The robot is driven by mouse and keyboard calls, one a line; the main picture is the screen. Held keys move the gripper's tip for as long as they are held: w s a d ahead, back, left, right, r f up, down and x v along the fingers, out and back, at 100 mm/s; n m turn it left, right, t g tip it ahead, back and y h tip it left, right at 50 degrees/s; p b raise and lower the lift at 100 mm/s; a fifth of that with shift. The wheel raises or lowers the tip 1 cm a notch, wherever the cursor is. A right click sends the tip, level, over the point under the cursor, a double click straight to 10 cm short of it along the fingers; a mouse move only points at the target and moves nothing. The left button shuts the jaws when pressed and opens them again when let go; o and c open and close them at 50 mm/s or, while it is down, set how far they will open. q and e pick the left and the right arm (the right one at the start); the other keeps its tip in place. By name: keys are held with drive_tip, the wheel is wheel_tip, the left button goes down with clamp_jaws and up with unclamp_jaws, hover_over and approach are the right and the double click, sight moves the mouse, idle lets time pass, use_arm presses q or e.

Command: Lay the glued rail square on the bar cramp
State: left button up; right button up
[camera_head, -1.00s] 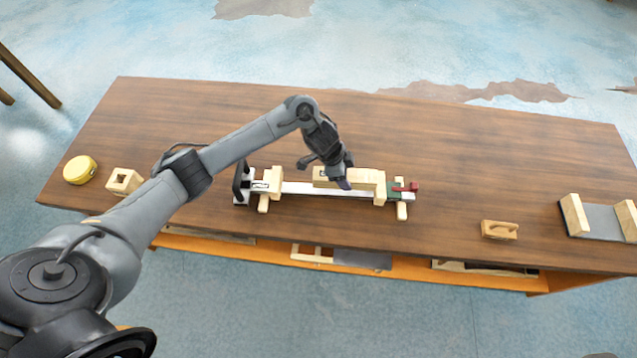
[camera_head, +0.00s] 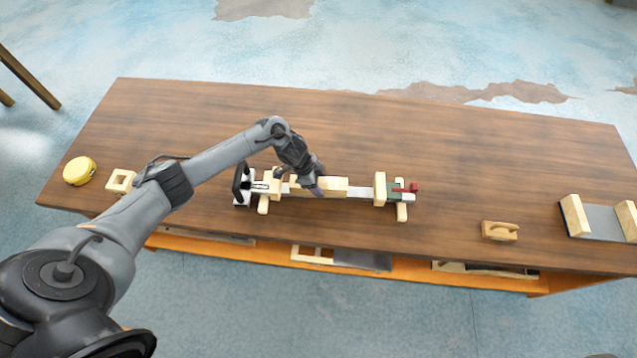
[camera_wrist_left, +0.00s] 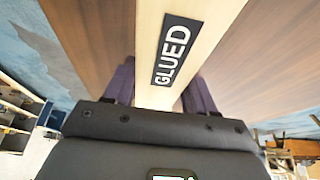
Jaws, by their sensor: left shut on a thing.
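The glued rail (camera_head: 334,187) is a pale wooden piece with a black "GLUED" label, which shows in the left wrist view (camera_wrist_left: 180,48). My left gripper (camera_head: 314,188) is shut on it, its purple fingers (camera_wrist_left: 157,88) on either side. The bar cramp (camera_head: 360,193) has a metal bar, with a wood-faced jaw (camera_head: 274,186) at the left and another (camera_head: 380,188) before a green and red end at the right. The rail lies along the bar line, near the left jaw and apart from the right one. I cannot tell whether it touches the bar. My right gripper is out of view.
A yellow round thing (camera_head: 80,170) and a hollow wooden block (camera_head: 121,181) lie at the left. A wooden float-like block (camera_head: 500,230) and a grey holder with wooden sides (camera_head: 603,219) are at the right. The table's back (camera_head: 450,135) is clear.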

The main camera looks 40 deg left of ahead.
use_arm(q)
drive_tip(key=shift+w+f, duration=0.1)
drive_tip(key=shift+f, duration=0.15)
drive_tip(key=o, duration=1.4)
drive_tip(key=shift+r, duration=0.2)
